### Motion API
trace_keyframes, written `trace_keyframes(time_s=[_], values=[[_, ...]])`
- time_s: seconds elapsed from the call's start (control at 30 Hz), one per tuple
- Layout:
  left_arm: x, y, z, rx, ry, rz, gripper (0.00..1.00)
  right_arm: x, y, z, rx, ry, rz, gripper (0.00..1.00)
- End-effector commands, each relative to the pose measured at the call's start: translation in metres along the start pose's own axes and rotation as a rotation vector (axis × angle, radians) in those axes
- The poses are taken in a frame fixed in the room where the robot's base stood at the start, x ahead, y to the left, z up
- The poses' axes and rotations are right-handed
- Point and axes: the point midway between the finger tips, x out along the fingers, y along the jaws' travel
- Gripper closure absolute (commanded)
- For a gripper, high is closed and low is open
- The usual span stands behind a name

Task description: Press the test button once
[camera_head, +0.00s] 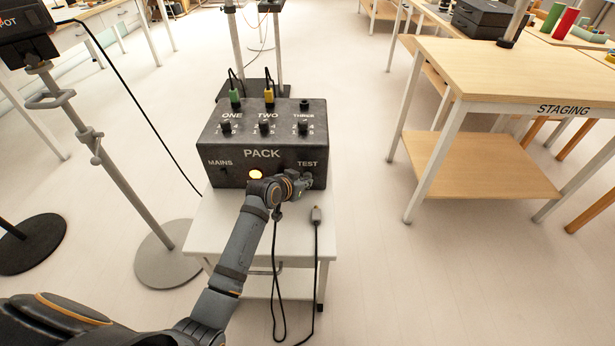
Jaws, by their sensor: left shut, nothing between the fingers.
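A dark dimmer pack (262,140) sits on a small white table in the middle of the camera_head view. Its front face carries the labels PACK, MAINS and TEST, and an orange light glows on it. My left gripper (307,181) is shut and empty at the right of the front face, just below the TEST label (307,163). The test button is hidden by the gripper, so I cannot tell whether the fingers touch it. My right gripper is not in view.
The white table (240,232) holds a loose cable plug (316,214). Green and yellow plugs (269,97) stand in the pack's top. A lamp stand (120,175) is at left. A wooden STAGING table (520,80) stands at right, with clear floor between.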

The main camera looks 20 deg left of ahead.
Motion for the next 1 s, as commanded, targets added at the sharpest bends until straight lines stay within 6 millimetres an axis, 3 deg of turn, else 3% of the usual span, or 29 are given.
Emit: trace_keyframes(time_s=[0.17, 0.53, 1.0], values=[[-0.009, 0.005, 0.003, -0.001, -0.002, 0.001, 1.0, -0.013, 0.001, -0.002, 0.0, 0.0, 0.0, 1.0], [-0.01, 0.007, 0.006, 0.0, -0.001, 0.0, 1.0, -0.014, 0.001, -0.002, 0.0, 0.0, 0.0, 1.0], [-0.042, 0.029, 0.027, -0.001, -0.003, 0.001, 1.0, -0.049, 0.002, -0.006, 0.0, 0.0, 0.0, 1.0]])
